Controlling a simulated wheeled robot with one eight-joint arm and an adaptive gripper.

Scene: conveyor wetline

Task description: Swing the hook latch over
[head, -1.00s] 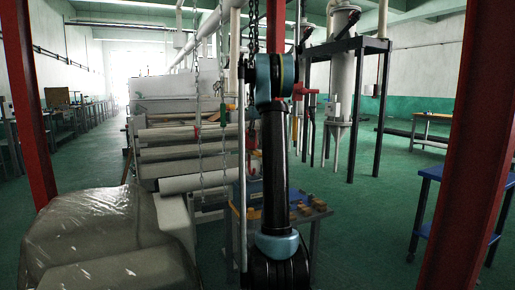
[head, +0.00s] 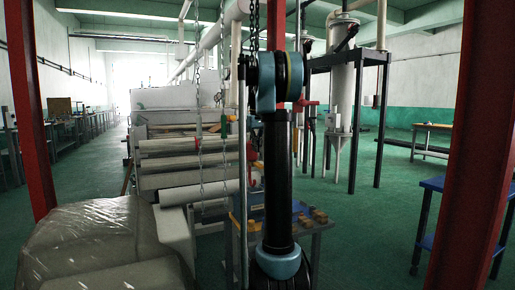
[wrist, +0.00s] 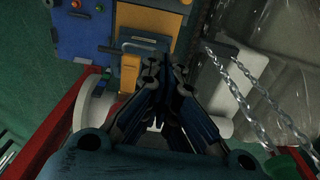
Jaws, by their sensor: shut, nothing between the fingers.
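In the wrist view my gripper (wrist: 165,72) is shut and empty, its dark fingertips together over the lower edge of an orange panel (wrist: 140,25). A gap seems to separate the rod from the fingers. In the head view my arm hides the gripper and most of the board.
Chains (wrist: 255,90) hang right of my gripper in the wrist view. In the head view, red posts (head: 478,150) stand at both sides, a plastic-covered bulk (head: 95,245) is at lower left, rollers (head: 190,145) are behind, and a blue table (head: 435,185) is at right.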

